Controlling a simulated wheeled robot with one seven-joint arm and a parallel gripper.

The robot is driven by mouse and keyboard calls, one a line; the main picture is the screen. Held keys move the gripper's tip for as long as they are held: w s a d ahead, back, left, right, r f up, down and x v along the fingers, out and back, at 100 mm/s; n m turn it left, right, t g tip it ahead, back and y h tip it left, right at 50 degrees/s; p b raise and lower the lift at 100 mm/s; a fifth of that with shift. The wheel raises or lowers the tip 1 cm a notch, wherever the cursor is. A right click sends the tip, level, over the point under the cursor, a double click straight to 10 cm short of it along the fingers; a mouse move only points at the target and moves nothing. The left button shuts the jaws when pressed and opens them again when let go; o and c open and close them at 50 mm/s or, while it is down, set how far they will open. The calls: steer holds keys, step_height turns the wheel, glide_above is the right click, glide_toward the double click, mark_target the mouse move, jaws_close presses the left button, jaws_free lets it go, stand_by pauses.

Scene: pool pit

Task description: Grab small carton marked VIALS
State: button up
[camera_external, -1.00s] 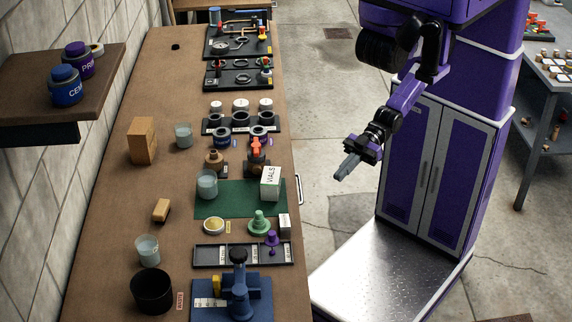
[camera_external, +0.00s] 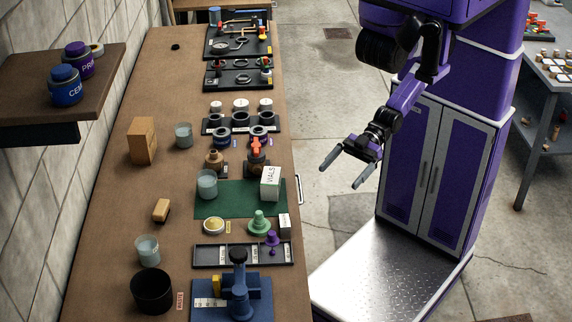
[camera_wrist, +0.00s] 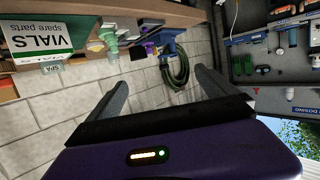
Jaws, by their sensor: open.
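The small white carton marked VIALS (camera_external: 270,184) stands upright on the right part of the green mat (camera_external: 237,211), near the bench's right edge. In the wrist view the carton (camera_wrist: 37,38) shows at the upper left, upside down, with "VIALS spare parts" and a green band on it. My gripper (camera_external: 342,177) is open and empty, over the floor to the right of the bench and apart from the carton. In the wrist view its two fingers (camera_wrist: 160,87) are spread wide with nothing between them.
On the bench (camera_external: 115,200), a glass beaker (camera_external: 207,184) stands on the mat left of the carton. A green stepped piece (camera_external: 259,223) and a small light box (camera_external: 285,224) are just in front of it. A rail (camera_external: 299,189) runs along the bench edge beside the carton.

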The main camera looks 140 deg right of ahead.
steer(key=m+g+h, duration=0.3)
steer(key=m+h, duration=0.5)
steer(key=h, duration=0.2)
glide_toward(271, 183)
step_height(271, 183, up, 5)
steer(key=w+a, duration=0.1)
steer(key=a, duration=0.1)
steer(key=d+f+m+g, duration=0.1)
steer(key=d, duration=0.1)
steer(key=d+f+m+g+h, duration=0.1)
steer(key=f, duration=0.1)
steer(key=d+f+m+g+h, duration=0.1)
steer(key=d, duration=0.1)
steer(key=shift+s+d+f+b, duration=0.1)
steer(key=shift+d+f+b, duration=0.1)
steer(key=shift+d+b, duration=0.15)
steer(key=shift+a+f+g+y, duration=0.15)
steer(key=shift+f+g+y, duration=0.1)
steer(key=shift+f, duration=0.35)
steer(key=shift+a+f+g+y, duration=0.15)
steer(key=shift+f+g, duration=0.1)
steer(key=shift+f, duration=0.35)
steer(key=shift+f+p+x, duration=0.2)
steer(key=shift+p+x, duration=0.3)
steer(key=shift+x, duration=1.45)
steer(key=shift+f+p+x, duration=0.2)
steer(key=shift+p+x, duration=0.25)
steer(key=shift+x, duration=1.5)
steer(key=shift+s+a, duration=0.1)
steer(key=c, duration=1.3)
